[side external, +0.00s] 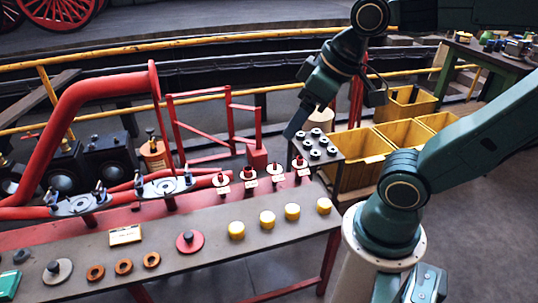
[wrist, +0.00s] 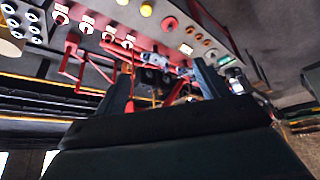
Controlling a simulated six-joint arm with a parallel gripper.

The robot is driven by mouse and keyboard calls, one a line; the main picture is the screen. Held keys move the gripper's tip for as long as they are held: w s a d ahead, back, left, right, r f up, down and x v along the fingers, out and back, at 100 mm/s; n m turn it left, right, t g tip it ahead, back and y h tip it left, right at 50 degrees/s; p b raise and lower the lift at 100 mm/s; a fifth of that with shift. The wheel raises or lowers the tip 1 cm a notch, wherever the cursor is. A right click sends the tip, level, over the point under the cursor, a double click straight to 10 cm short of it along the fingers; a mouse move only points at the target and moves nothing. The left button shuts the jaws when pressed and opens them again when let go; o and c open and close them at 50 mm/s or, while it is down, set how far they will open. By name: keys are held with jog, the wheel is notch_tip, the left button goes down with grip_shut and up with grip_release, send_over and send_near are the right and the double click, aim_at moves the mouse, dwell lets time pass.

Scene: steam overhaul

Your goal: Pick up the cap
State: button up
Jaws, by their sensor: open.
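Several short yellow caps stand in a row along the front right of the grey bench (side external: 170,262); one is the yellow cap (side external: 236,229) nearest the red knobbed disc. A yellow cap (wrist: 146,10) also shows at the top edge of the wrist view. Which one the task means, I cannot tell. My gripper (side external: 291,131) hangs tilted above the back right of the bench, well apart from the caps. In the wrist view my gripper (wrist: 165,85) has its two fingers spread with nothing held between them.
A red disc with a dark knob (side external: 190,241), orange rings (side external: 124,266) and a grey disc (side external: 58,271) lie on the bench. Red-and-white valve pieces (side external: 249,174) line its back edge. A dark rack (side external: 318,148) and yellow bins (side external: 360,160) stand right; red pipework (side external: 75,98) rises left.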

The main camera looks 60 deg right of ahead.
jog(key=w+d+f+n+g, duration=0.1)
jog(key=w+f, duration=0.2)
jog(key=w, duration=0.2)
jog(key=w+d+f+n, duration=0.1)
jog(key=w+f+n, duration=0.1)
jog(key=w, duration=0.3)
jog(key=n+g+y, duration=0.1)
jog(key=n+y, duration=0.1)
jog(key=n, duration=0.1)
send_over(236, 227)
jog(key=s+d, duration=0.2)
jog(key=s, duration=0.1)
notch_tip(236, 227, down, 21)
notch_tip(236, 227, down, 14)
jog(key=d+n+y, duration=0.1)
jog(key=shift+s+d+r, duration=0.15)
jog(key=shift+s+d, duration=0.2)
jog(key=shift+x, duration=4.3)
jog(key=shift+x, duration=2.6)
